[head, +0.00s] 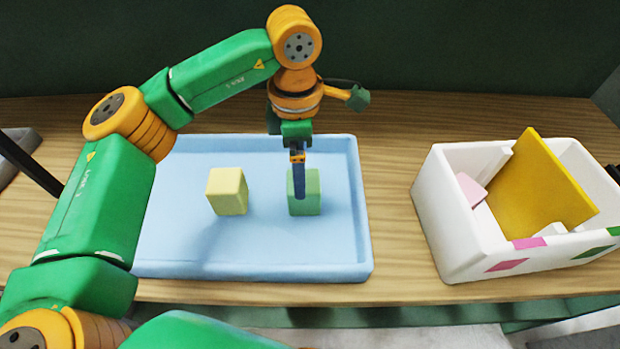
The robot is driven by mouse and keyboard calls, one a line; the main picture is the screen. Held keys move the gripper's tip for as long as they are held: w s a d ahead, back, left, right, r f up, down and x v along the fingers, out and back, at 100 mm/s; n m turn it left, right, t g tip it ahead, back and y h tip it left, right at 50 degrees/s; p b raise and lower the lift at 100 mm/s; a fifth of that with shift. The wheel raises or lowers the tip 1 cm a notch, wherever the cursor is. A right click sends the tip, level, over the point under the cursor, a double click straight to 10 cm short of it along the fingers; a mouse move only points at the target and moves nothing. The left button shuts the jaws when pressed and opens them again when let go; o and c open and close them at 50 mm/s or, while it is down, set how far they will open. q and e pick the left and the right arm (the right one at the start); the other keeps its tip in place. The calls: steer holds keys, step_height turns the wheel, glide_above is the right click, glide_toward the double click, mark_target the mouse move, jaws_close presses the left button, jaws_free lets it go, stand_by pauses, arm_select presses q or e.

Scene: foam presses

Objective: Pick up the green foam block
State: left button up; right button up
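The green foam block (313,200) stands on the light blue tray (345,240), right of its middle. The block seems to rest on the tray. My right gripper is not in view.
A pale yellow block (228,192) stands on the tray to the left of the green one. A white bin (450,235) stands to the right, holding a mustard yellow panel (535,190) and a pink piece (471,190). Bare wood (400,170) lies between tray and bin.

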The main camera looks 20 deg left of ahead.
arm_select(q)
steer(key=s+f+p, duration=0.1)
steer(key=s+d+f+p, duration=0.1)
steer(key=f, duration=0.1)
steer(key=shift+f, duration=0.25)
steer(key=f, duration=0.1)
steer(key=w+f, duration=0.1)
steer(key=f, duration=0.1)
steer(key=shift+w+f, duration=0.15)
steer(key=shift+w, duration=0.15)
steer(key=shift+s, duration=0.15)
steer(key=shift+s+r, duration=0.15)
steer(key=shift+r, duration=0.05)
steer(key=shift+c, duration=1.1)
steer(key=c, duration=1)
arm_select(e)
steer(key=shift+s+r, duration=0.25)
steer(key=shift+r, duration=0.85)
arm_select(q)
steer(key=shift+r, duration=0.1)
